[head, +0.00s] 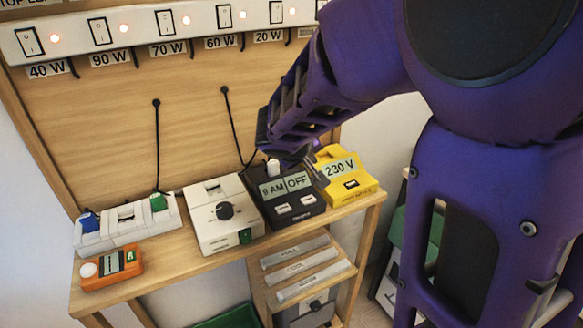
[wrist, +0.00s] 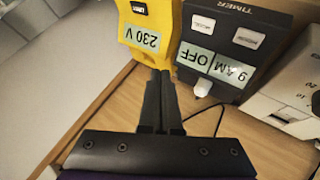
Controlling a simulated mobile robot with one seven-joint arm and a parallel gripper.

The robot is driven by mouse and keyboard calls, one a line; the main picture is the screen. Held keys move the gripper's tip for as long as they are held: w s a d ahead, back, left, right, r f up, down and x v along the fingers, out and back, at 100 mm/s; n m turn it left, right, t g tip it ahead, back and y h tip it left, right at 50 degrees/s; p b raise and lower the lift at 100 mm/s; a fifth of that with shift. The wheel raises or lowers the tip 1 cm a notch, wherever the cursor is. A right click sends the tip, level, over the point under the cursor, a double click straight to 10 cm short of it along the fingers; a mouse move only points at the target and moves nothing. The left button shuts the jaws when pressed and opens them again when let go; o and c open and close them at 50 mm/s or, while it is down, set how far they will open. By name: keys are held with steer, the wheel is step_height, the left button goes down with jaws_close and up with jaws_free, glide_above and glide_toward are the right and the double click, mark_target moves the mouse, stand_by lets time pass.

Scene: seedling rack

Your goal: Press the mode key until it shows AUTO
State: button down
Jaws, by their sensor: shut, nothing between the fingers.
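The black timer (head: 272,222) stands on the wooden shelf. Its display (head: 285,186) reads 9 AM and OFF side by side. Two pale keys sit below it: one under OFF (head: 307,199) and one under 9 AM (head: 283,209); their lettering is too small to read surely. In the wrist view the timer (wrist: 228,62) appears upside down, with the OFF-side key (wrist: 203,24) and the other key (wrist: 248,38). My gripper (head: 319,181) is shut and empty, above the gap between the timer and the yellow box. Its fingertips (wrist: 160,73) show left of the OFF display in the wrist view.
The yellow 230 V box (head: 361,187) is right of the timer. A white plug (head: 273,168) is at the timer's back. A white dial unit (head: 207,235), a socket strip (head: 126,223) and an orange meter (head: 99,277) stand left. A switch panel (head: 85,36) runs above.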

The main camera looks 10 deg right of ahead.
steer(key=shift+f, duration=0.1)
steer(key=b, duration=0.6)
glide_above(308, 202)
step_height(308, 202, down, 8)
steer(key=shift+s+r, duration=0.1)
steer(key=shift+f+b, duration=0.45)
steer(key=shift+b, duration=0.1)
steer(key=shift+f, duration=0.15)
stand_by(1.2)
steer(key=shift+f+b, duration=0.3)
steer(key=shift+b, duration=0.5)
steer(key=shift+f+b, duration=0.3)
steer(key=shift+b, duration=0.2)
stand_by(0.3)
steer(key=shift+r, duration=0.1)
stand_by(0.3)
steer(key=shift+r+p, duration=0.3)
steer(key=shift+r, duration=0.35)
